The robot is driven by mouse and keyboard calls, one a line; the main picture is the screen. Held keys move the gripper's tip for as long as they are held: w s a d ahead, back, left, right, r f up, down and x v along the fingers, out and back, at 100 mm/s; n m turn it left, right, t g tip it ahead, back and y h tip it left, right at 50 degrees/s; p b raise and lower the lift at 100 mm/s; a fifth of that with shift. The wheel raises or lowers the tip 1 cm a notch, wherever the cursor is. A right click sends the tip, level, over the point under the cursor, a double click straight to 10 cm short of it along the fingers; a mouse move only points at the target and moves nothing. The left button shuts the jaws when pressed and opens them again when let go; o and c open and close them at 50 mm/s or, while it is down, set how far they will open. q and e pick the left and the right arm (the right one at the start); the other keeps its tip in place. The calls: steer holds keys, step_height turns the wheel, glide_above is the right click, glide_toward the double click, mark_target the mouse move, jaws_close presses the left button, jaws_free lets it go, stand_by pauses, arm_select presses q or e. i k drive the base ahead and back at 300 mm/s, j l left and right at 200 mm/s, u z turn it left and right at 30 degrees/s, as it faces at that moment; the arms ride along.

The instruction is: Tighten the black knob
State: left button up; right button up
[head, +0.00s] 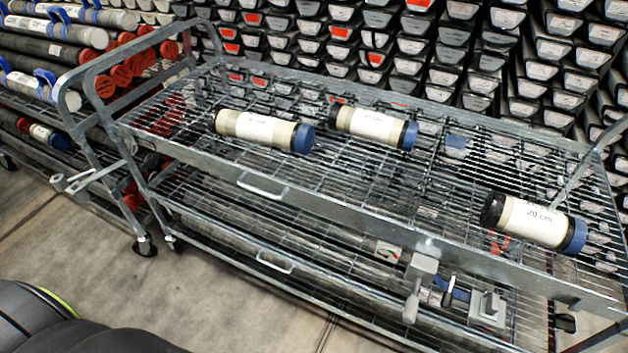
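A grey metal clamp-like fitting (424,268) is mounted on the front side of the wire cart (335,213), right of centre. A small dark piece (449,291) sits beside it, with a grey block (488,308) to its right. This dark piece may be the black knob, but it is too small to tell, and I cannot see whether it is loose or tight. Another grey metal fitting (74,181) sticks out at the cart's left end. Neither of my grippers is in view.
Three labelled core liners lie on the cart's top shelf: left (262,129), middle (372,127) and right (535,222). Stacked labelled trays (460,50) fill the back. A rack of tubes (55,50) stands at left. The floor (225,293) in front is clear.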

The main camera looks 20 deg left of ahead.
mark_target(564, 323)
steer(key=k+l+u, duration=0.35)
steer(key=k, duration=0.15)
steer(key=z, duration=1.25)
steer(key=j, duration=0.1)
